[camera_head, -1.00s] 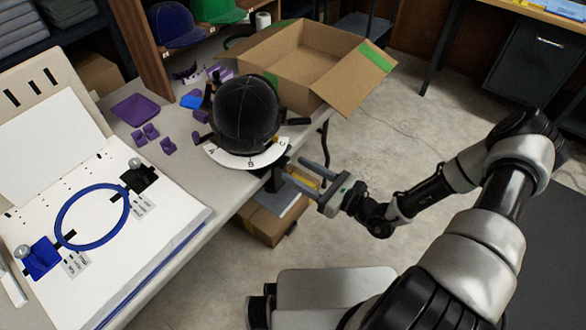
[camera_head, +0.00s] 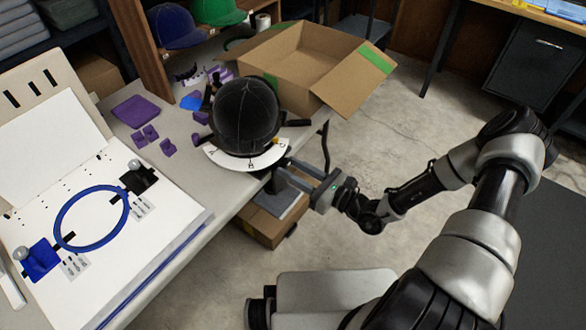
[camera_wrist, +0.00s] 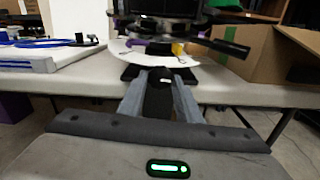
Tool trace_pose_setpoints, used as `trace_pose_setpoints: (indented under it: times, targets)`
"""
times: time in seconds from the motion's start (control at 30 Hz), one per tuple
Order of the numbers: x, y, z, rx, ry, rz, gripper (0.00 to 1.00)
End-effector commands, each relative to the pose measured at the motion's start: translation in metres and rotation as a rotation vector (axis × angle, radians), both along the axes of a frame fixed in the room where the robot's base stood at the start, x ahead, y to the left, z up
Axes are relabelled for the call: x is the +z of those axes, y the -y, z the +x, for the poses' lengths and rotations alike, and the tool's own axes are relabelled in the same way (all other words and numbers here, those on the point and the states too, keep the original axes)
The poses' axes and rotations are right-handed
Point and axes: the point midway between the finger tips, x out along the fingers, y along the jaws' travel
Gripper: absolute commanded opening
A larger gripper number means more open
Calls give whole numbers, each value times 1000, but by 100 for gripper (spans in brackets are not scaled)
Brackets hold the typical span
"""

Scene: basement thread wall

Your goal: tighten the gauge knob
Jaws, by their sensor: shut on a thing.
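The gauge is a white lettered disc (camera_head: 230,158) under a black cap (camera_head: 245,115) at the table's edge. In the wrist view the disc's rim (camera_wrist: 140,48) shows above a black knob (camera_wrist: 159,92). My gripper (camera_head: 286,170) reaches in from the right at the table's edge, just below the disc. In the wrist view its two grey fingers (camera_wrist: 158,86) stand on either side of the black knob and are shut on it. In the head view my fingers and the disc hide most of the knob. I cannot tell how tight the knob is.
An open cardboard box (camera_head: 300,65) stands behind the cap. Purple pieces (camera_head: 150,133) lie left of the disc. A white board with a blue hoop (camera_head: 62,215) fills the table's left. Another box (camera_head: 262,222) sits on the floor below the edge.

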Motion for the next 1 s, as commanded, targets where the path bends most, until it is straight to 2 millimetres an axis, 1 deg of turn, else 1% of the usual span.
trace_pose_setpoints:
  times: [0.17, 0.37, 1.0]
  targets:
    - [1, 0, 0, 0, -43, 33, 9]
    - [2, 0, -1, 1, -144, 113, 9]
    - [2, -1, -2, 0, -617, 482, 9]
